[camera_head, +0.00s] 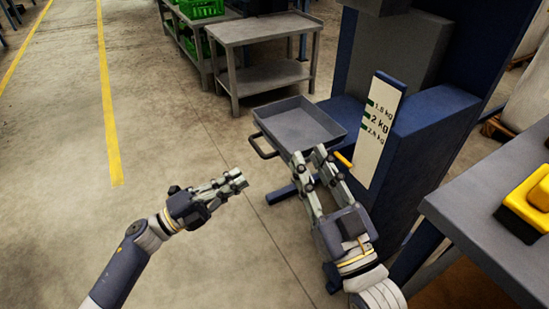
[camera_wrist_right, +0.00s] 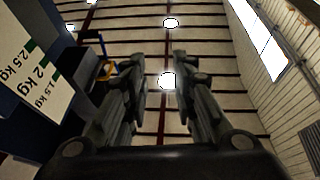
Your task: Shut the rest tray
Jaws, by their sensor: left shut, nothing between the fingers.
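The rest tray (camera_head: 298,124) is a shallow grey tray with low walls. It sticks out from the blue grader (camera_head: 425,130) and looks empty in the head view. A dark handle (camera_head: 263,147) sits on its left side. My right gripper (camera_head: 307,155) is open, with its fingertips at the tray's near edge in the picture; I cannot tell whether they touch it. In the right wrist view the same gripper (camera_wrist_right: 153,62) has its fingers apart with nothing between them. My left gripper (camera_head: 241,178) is shut and empty, left of and below the tray, clear of it.
A weight scale plate (camera_head: 379,130) and a yellow lever (camera_head: 343,159) are right of the tray. A grey table (camera_head: 262,30) stands behind. A grey bench (camera_head: 480,215) with a yellow-black object (camera_head: 530,205) is at right. The floor at left is free.

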